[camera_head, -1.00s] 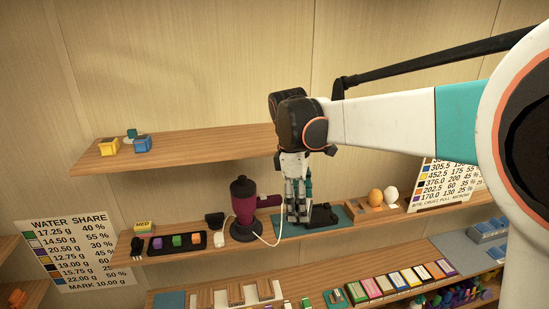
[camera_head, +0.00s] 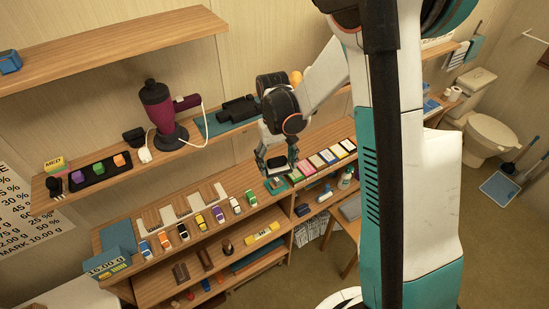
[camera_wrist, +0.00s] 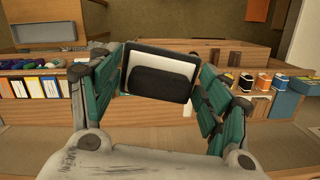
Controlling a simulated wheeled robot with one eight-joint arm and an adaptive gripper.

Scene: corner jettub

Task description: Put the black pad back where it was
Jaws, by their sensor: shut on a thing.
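My gripper (camera_head: 276,158) is shut on the black pad (camera_wrist: 157,88). In the wrist view the pad is a dark rounded rectangle with a pale panel, held between the two teal fingers (camera_wrist: 158,92). In the head view the black pad (camera_head: 277,164) shows as a small dark piece at the fingertips, close to the lower shelf's top (camera_head: 203,197), left of the row of coloured cards. I cannot tell whether it touches anything below.
The middle shelf holds a purple blender (camera_head: 160,115), a dark tray (camera_head: 100,171) of coloured blocks and a black device (camera_head: 238,108) on a teal mat. Coloured cards (camera_head: 323,158) lie right of my gripper; a row of spools (camera_head: 201,222) stands left.

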